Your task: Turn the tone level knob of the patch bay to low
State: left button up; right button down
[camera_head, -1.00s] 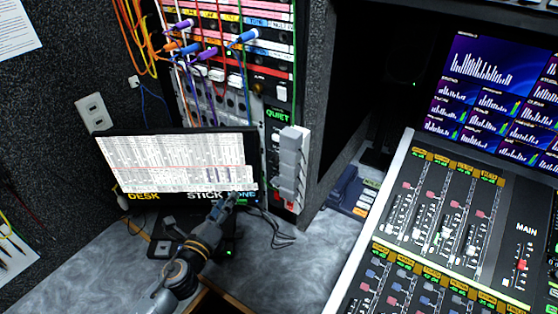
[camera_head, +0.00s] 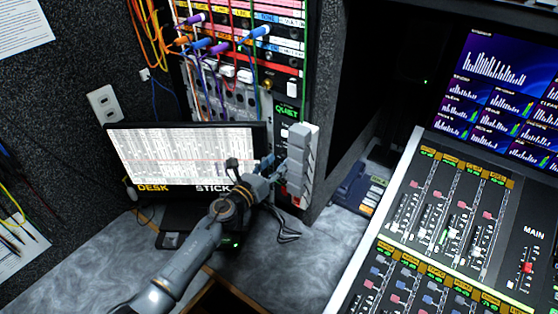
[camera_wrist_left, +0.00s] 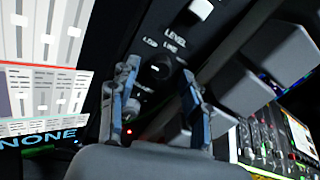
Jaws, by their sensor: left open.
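The patch bay (camera_head: 262,52) is a rack with coloured label strips and plugged cables, at the upper middle of the head view. In the left wrist view, a dark round knob (camera_wrist_left: 158,69) sits on its black panel below the word LEVEL, with LOW at its upper left and LINE at its upper right. My left gripper (camera_head: 268,168) is at the panel's lower part, right of the monitor. In the left wrist view, its open fingers (camera_wrist_left: 159,76) stand on either side of the knob. Contact cannot be told. The knob cannot be made out in the head view.
A monitor (camera_head: 186,155) stands behind my left arm. Grey blocks (camera_head: 301,158) stick out just right of the gripper. A mixing console (camera_head: 440,235) fills the right side. Orange cables (camera_head: 146,45) hang at the left. The grey desk (camera_head: 95,262) is mostly bare at the front.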

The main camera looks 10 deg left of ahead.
pick_arm(q)
jog(key=shift+x, duration=0.75)
grip_shut()
